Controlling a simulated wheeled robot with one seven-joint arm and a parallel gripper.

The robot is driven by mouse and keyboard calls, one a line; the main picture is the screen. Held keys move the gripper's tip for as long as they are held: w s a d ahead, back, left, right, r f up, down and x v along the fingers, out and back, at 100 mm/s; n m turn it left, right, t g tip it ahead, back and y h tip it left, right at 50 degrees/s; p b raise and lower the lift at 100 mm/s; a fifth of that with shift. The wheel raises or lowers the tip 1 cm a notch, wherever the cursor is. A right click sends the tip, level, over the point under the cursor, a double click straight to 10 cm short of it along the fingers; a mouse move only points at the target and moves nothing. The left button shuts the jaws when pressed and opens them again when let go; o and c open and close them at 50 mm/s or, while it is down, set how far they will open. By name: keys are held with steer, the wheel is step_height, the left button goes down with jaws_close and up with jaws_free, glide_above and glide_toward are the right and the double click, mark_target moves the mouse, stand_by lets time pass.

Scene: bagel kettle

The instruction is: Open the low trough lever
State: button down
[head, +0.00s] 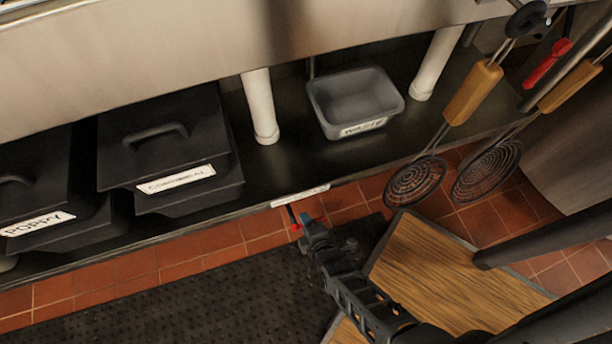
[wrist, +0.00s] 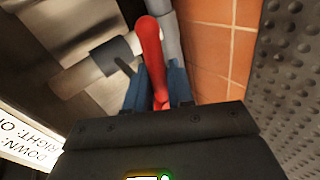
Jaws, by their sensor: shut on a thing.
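The red lever (wrist: 150,38) rises between my gripper's (wrist: 158,88) two blue fingers in the wrist view. It sits by a grey pipe fitting (wrist: 112,56), and its lower end is hidden between the fingers. In the head view my gripper (head: 299,219) is low, just below the shelf's front edge, and a small red bit of the lever (head: 296,227) shows at the fingertips. My gripper is shut on the lever. A white label beside it in the wrist view (wrist: 30,145) reads partly "DOWN" and "RIGHT"; the rest is cut off.
Dark lidded bins (head: 165,150) and a grey tub (head: 355,100) stand on the shelf. Skimmers with wooden handles (head: 473,92) hang at the right. A wooden board (head: 440,265) lies near my arm. A black mat (head: 190,300) covers the red tiled floor.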

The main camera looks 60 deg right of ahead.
steer(key=shift+r, duration=0.1)
stand_by(0.5)
steer(key=c, duration=1.1)
jaws_free()
steer(key=shift+c, duration=0.2)
steer(key=p+v, duration=0.2)
steer(key=v, duration=0.6)
steer(key=shift+p, duration=0.3)
steer(key=shift+w+a, duration=0.1)
steer(key=shift+w, duration=0.05)
